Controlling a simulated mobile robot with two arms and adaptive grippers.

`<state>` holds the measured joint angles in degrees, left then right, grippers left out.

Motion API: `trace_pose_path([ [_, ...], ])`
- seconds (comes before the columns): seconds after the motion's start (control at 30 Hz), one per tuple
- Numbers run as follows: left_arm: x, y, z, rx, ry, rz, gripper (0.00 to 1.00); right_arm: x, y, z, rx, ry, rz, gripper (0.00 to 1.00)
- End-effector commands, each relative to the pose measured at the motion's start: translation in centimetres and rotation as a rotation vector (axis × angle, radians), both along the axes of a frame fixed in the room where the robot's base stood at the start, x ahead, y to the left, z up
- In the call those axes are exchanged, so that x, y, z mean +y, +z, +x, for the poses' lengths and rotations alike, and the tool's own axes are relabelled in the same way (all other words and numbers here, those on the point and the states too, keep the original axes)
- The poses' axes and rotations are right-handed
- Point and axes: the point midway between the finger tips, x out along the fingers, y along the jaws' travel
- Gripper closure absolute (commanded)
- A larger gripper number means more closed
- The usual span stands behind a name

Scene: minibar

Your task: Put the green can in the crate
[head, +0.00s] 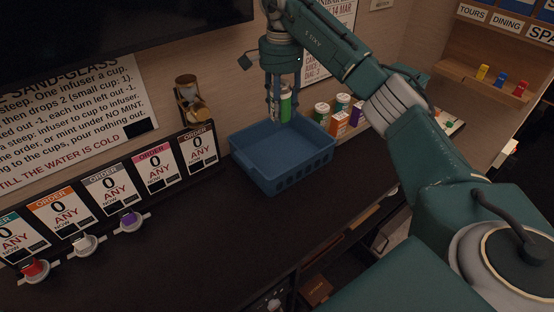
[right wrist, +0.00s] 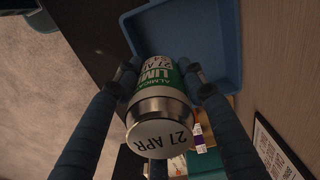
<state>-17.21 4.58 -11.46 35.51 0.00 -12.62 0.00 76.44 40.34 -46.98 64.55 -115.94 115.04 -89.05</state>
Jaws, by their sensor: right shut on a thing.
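The green can (head: 285,105) is held between the fingers of my right gripper (head: 279,108), above the back right part of the blue crate. In the right wrist view the can (right wrist: 160,95) shows its green and white label and a silver end marked "27 APR", with a finger on each side. The blue crate (head: 290,178) stands on the dark counter; nothing shows inside it. The crate also shows in the right wrist view (right wrist: 130,22), beyond the can. My left gripper is not in view.
A sand-glass (head: 188,98) and a row of order cards (head: 104,187) stand to the left. The counter before the crate is clear.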

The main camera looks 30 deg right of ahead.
Motion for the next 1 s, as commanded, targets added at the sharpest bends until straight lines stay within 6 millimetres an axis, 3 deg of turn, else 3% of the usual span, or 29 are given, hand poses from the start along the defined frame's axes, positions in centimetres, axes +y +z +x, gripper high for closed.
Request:
trace_pose_path([
  [0.23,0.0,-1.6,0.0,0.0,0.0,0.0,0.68,0.1,-4.0,-0.1,0.005,0.001,0.002,0.93],
  [0.63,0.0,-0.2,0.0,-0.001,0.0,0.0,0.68,0.1,-13.9,-0.1,0.004,0.0,0.002,0.93],
  [1.0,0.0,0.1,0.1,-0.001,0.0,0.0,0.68,0.1,-17.6,0.0,0.001,-0.001,0.002,0.93],
])
